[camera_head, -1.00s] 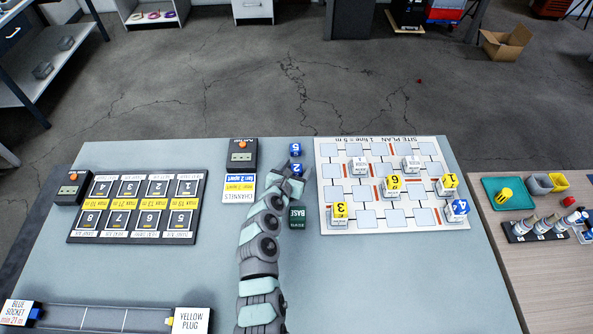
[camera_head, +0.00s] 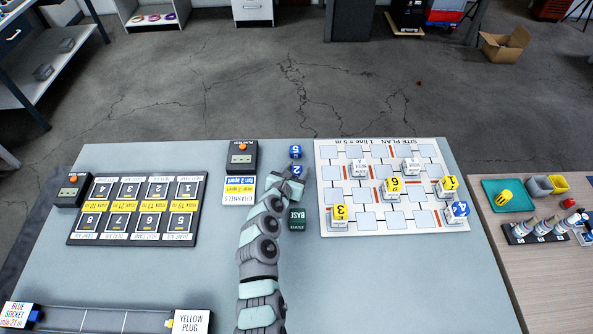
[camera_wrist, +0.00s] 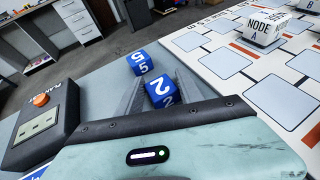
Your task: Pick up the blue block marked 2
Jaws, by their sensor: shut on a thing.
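The blue block marked 2 (camera_wrist: 160,90) sits between the two fingers of my gripper (camera_wrist: 158,92) in the wrist view. The fingers are shut on its sides. In the head view the block (camera_head: 297,169) shows only in part at the fingertips of my gripper (camera_head: 294,174). I cannot tell whether it touches the table. The blue block marked 5 (camera_head: 295,152) stands just beyond it, and it also shows in the wrist view (camera_wrist: 142,62).
A dark green block marked BASE (camera_head: 297,220) stands right of my arm. The site plan board (camera_head: 327,190) with white, yellow and blue marked blocks lies to the right. A dark box with an orange button (camera_head: 242,155) and the channels card (camera_head: 239,190) are to the left.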

